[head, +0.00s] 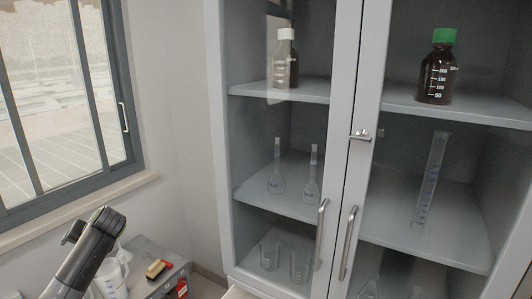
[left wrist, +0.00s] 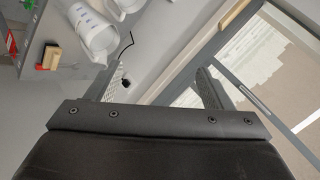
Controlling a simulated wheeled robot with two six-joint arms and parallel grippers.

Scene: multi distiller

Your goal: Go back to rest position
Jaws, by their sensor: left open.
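My left arm comes in at the lower left of the head view, raised in front of the wall below the window. My left gripper (left wrist: 158,84) shows in the left wrist view with its two fingers spread wide apart. Nothing is between the fingers. My right arm and right gripper are in neither view.
A grey cabinet (head: 346,60) with glass doors holds a brown bottle with a green cap (head: 437,78), flasks (head: 277,182), beakers and a cylinder (head: 430,180). A side bench (head: 150,250) bears white jugs (left wrist: 93,35) and a wooden-handled item (head: 156,269). A window (head: 60,90) is at left.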

